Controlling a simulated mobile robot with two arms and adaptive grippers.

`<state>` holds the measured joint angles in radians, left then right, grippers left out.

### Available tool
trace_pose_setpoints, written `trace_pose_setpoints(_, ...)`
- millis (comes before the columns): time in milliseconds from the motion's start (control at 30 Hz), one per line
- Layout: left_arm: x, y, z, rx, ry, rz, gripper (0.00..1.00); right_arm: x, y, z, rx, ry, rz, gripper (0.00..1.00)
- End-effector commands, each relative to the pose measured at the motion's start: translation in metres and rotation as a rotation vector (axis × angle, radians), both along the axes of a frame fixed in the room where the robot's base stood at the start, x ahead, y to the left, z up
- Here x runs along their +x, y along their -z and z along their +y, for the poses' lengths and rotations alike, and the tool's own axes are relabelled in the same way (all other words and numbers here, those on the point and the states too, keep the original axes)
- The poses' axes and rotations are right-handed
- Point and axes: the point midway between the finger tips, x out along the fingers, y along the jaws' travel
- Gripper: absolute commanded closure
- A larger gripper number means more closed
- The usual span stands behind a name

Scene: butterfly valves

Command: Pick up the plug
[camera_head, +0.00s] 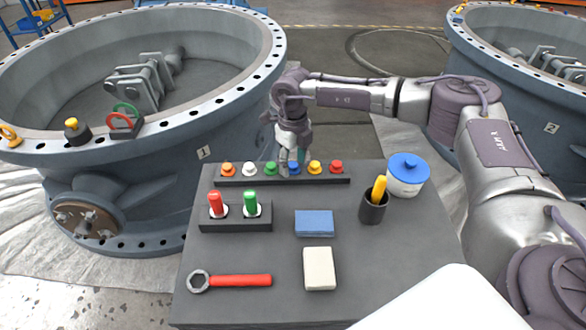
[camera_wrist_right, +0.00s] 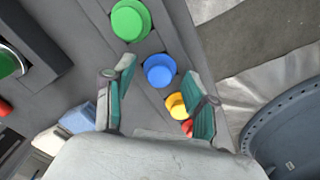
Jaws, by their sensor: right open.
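A row of coloured plugs stands on a dark rack (camera_head: 332,181) at the table's back edge: orange (camera_head: 228,169), white (camera_head: 250,169), green (camera_head: 271,168), blue (camera_head: 294,168), yellow (camera_head: 315,167) and red (camera_head: 336,167). My right gripper (camera_head: 290,162) points down over the blue plug, partly covering it. In the right wrist view the gripper (camera_wrist_right: 160,78) is open and empty. The blue plug (camera_wrist_right: 160,71) shows between its fingertips, the green plug (camera_wrist_right: 131,20) lies beyond the left finger, and the yellow plug (camera_wrist_right: 177,106) shows near the right finger. My left gripper is not in view.
The grey table (camera_head: 232,307) also holds red and green handles in a block (camera_head: 236,226), a wrench (camera_head: 240,281), a blue block (camera_head: 314,230), a white block (camera_head: 319,275), a cup (camera_head: 373,212) and a blue-lidded jar (camera_head: 407,185). Large valve bodies (camera_head: 180,165) stand behind.

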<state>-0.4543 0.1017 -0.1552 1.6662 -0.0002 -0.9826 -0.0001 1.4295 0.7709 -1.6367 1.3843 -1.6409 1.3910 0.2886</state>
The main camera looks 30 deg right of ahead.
Motion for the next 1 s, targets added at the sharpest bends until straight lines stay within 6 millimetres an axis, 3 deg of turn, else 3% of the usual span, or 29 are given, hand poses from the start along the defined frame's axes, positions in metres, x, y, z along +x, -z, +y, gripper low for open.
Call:
trace_pose_setpoints(67,-0.001,0.001,0.001,0.000,0.000,0.002,0.60,0.000,0.000,0.000,0.000,0.000,0.000,0.47)
trace_pose_setpoints(333,-0.003,0.003,0.001,0.001,0.000,0.007,0.60,0.000,0.000,0.000,0.000,0.000,0.000,0.91)
trace_pose_setpoints(767,-0.004,0.003,0.001,0.001,0.000,0.006,0.60,0.000,-0.007,0.000,0.000,0.000,-0.001,0.91)
trace_pose_setpoints(1000,-0.011,0.011,0.002,0.003,0.001,0.015,0.60,0.001,-0.040,0.000,0.001,-0.001,-0.003,0.91)
